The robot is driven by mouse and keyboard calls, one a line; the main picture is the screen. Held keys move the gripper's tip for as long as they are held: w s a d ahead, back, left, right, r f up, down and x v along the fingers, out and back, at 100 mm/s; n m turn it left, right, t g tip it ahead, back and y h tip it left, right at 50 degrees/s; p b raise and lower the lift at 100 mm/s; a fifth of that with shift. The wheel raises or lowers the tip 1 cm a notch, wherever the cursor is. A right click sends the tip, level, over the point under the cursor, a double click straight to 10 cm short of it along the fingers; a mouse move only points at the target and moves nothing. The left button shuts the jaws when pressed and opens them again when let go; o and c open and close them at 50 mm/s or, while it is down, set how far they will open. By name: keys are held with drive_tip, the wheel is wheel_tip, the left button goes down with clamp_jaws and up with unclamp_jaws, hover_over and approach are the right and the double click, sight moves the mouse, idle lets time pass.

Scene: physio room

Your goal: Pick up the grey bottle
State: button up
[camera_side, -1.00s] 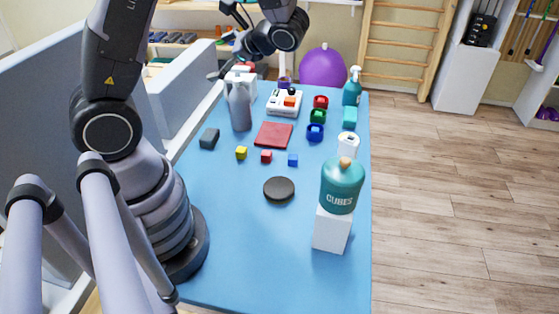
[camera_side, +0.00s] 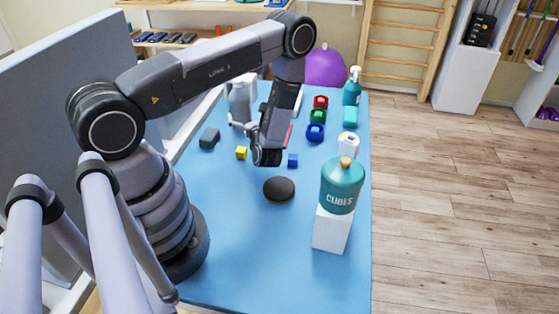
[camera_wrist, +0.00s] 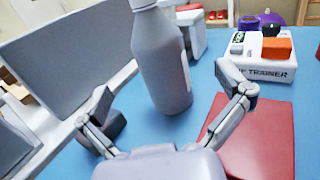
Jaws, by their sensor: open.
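The grey bottle (camera_side: 240,98) stands upright on the blue table at the far left, partly hidden by my arm in the side view. In the wrist view the bottle (camera_wrist: 162,62) is upright straight ahead, its top cut off by the frame. My gripper (camera_wrist: 168,88) is open, with one finger to each side of the bottle's line and clear space at both sides. In the side view my gripper (camera_side: 242,127) is low over the table, its fingers pointing at the bottle. I cannot tell how far the bottle is between the fingers.
A red mat (camera_wrist: 255,135) lies right of the bottle, with a white trainer box (camera_wrist: 268,55) behind it. A dark grey block (camera_side: 209,138), a yellow cube (camera_side: 241,153) and a blue cube (camera_side: 293,160) lie nearby. A teal cubes jar (camera_side: 341,185) stands on a white block at front right.

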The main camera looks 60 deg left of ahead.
sight(243, 104)
drive_tip(key=x, duration=0.3)
drive_tip(key=shift+a, duration=0.15)
drive_tip(key=shift+x, duration=2.65)
drive_tip(key=shift+s+f, duration=0.1)
drive_tip(key=shift+s, duration=0.05)
drive_tip(key=c, duration=1.2)
drive_tip(key=shift+c, duration=0.4)
